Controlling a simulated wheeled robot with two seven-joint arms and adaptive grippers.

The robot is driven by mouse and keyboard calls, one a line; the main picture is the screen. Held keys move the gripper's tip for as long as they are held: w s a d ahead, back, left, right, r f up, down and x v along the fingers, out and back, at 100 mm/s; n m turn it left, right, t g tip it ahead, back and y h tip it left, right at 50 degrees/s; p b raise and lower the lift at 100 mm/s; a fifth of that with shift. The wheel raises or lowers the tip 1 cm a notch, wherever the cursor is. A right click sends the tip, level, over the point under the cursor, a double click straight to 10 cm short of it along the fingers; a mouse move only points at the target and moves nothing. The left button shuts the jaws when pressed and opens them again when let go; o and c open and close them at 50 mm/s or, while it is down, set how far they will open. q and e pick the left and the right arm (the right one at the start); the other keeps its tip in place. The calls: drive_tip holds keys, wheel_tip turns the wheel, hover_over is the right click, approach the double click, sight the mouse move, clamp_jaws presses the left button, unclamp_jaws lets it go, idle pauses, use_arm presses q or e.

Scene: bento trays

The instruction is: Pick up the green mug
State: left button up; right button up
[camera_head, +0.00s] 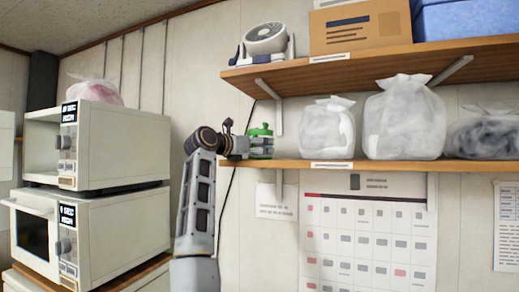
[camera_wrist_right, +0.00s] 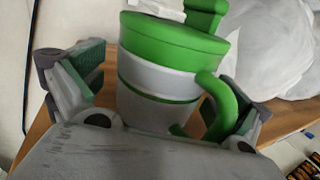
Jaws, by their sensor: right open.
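The green mug (camera_wrist_right: 165,78) has a green lid, a pale body with a green band, and a green handle on its right side in the wrist view. It stands upright at the left end of the lower shelf; in the head view its green top (camera_head: 261,131) shows, with its lower part partly hidden by my gripper. My right gripper (camera_head: 255,147) is at the mug. In the wrist view its open fingers are on either side of the mug, with the right finger close to the handle. I cannot tell whether they touch. My left gripper is not in view.
White bags (camera_head: 404,118) stand to the right of the mug on the lower shelf (camera_head: 380,166). The upper shelf (camera_head: 400,67) holds a fan (camera_head: 265,40) and a cardboard box (camera_head: 355,27). Two stacked microwaves (camera_head: 110,145) are at the left. A calendar hangs below.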

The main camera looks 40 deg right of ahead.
drive_tip(key=c, duration=1.4)
drive_tip(key=shift+r, duration=0.15)
drive_tip(key=shift+r, duration=4.9)
